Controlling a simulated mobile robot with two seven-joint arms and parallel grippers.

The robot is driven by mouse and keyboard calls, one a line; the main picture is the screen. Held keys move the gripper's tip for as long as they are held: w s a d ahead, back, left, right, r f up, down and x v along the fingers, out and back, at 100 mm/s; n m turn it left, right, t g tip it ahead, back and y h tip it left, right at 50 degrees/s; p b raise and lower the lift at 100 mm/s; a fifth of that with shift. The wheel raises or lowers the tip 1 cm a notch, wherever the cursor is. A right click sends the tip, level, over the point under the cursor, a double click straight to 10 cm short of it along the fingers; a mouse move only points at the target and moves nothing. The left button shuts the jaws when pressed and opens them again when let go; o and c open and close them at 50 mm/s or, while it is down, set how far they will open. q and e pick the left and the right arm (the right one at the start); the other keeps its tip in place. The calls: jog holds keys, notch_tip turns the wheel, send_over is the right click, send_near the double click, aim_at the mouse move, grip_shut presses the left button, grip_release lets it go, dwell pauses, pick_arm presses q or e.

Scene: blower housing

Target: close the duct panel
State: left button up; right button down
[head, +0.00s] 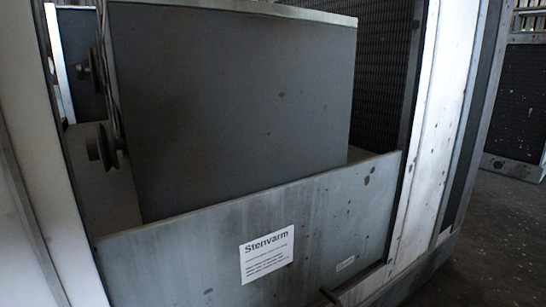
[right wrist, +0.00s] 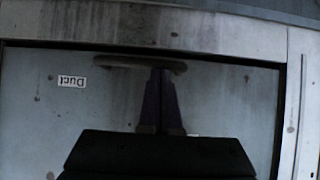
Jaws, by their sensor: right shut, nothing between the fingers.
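The duct panel (head: 215,262) is a grey stained sheet with a white "Stenvarm" label and a small "Duct" label. It covers the lower front of the housing, and the opening above its slanting top edge is uncovered. A dark bar handle (head: 360,280) sticks out near its lower right in the head view. In the right wrist view the panel (right wrist: 60,125) appears upside down, with the handle (right wrist: 115,62) near the top. My right gripper (right wrist: 161,72) is shut, its fingertips at the handle; I cannot tell whether they touch it. My left gripper is out of view.
Behind the opening stands a large grey box (head: 230,100), with round dark pulleys (head: 103,148) on its left. A pale frame post (head: 435,120) borders the right side. Dark speckled floor (head: 490,250) lies clear at the right.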

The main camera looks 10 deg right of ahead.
jog(key=w+r+p+v, duration=0.1)
jog(key=r+p+v, duration=0.1)
jog(key=p+v, duration=1.05)
jog(key=s+a+r+g+p, duration=0.2)
jog(key=s+a+r+p, duration=0.1)
jog(key=r+p, duration=1.15)
jog(key=s+a+r+g+p, duration=0.1)
jog(key=s+a+r+p, duration=0.1)
jog(key=r+p, duration=1.2)
jog(key=s+d+r+m+g+h+p, duration=0.15)
jog(key=s+r+p, duration=0.25)
jog(key=r+p, duration=0.75)
jog(key=s+d+r+g+h+p, duration=0.1)
jog(key=s+d+r+p, duration=0.15)
jog(key=r+p, duration=0.9)
jog(key=s+d+r+m+g+h+p, duration=0.15)
jog(key=s+r+p, duration=0.25)
jog(key=r, duration=1.4)
notch_tip(320, 180, up, 34)
jog(key=n+p, duration=0.1)
jog(key=p, duration=3.3)
jog(key=shift+f, duration=0.15)
jog(key=shift+w+d, duration=0.1)
jog(key=shift+d, duration=0.05)
